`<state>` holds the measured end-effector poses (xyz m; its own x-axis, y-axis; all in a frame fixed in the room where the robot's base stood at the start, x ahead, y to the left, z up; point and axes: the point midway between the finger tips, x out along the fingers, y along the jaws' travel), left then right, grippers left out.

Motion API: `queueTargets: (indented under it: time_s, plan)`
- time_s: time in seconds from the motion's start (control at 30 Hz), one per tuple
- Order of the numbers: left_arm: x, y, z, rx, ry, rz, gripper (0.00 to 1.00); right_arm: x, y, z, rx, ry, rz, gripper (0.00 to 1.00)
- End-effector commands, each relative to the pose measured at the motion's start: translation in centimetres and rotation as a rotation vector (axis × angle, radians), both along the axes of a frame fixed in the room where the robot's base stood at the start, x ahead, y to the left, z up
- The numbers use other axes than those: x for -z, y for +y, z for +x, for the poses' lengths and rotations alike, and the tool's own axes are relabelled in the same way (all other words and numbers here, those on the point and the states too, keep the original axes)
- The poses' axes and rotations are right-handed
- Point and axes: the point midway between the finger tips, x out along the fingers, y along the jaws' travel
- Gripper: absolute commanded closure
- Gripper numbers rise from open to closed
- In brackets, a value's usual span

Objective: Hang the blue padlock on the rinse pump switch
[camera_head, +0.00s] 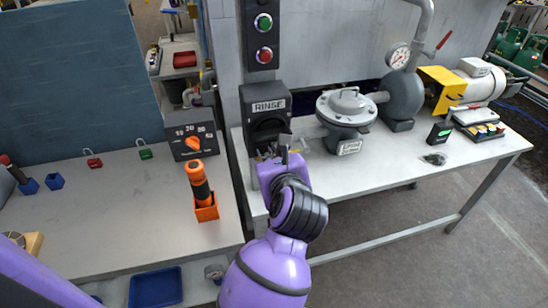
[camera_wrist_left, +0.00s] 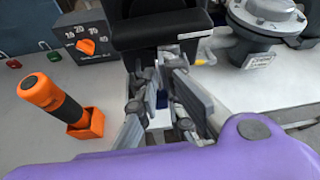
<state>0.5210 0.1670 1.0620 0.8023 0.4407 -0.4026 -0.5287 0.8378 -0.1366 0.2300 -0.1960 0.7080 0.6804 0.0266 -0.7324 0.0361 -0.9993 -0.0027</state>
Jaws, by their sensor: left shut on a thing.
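The rinse pump switch is a black box labelled RINSE (camera_head: 266,104) on the back wall. Its black front also fills the top of the left wrist view (camera_wrist_left: 160,22). My left gripper (camera_head: 284,150) is right in front of the switch's lower part. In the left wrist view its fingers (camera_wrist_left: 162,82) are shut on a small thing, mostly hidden. A bit of blue (camera_wrist_left: 161,101) shows between them and looks like the blue padlock. A pale metal piece shows near the fingertips below the switch. I cannot tell whether the shackle touches or passes through the switch. My right gripper is out of view.
A red padlock (camera_head: 94,160) and a green padlock (camera_head: 145,151) lie on the left bench. An orange-and-black torch stands in an orange holder (camera_head: 206,212) left of my gripper. A dial box (camera_head: 190,140) is left of the switch, a grey pump (camera_head: 346,112) right of it.

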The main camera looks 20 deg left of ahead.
Motion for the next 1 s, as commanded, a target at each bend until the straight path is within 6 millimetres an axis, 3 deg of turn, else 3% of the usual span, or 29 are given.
queueTargets:
  time_s: [0.03, 1.0]
  plan:
    - [-2.4, 0.3, 0.1, -0.005, -0.055, 0.009, 1.0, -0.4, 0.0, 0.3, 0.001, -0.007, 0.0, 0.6]
    - [-2.1, -1.8, -2.3, 0.002, -0.043, 0.004, 1.0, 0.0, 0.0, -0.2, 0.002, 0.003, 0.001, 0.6]
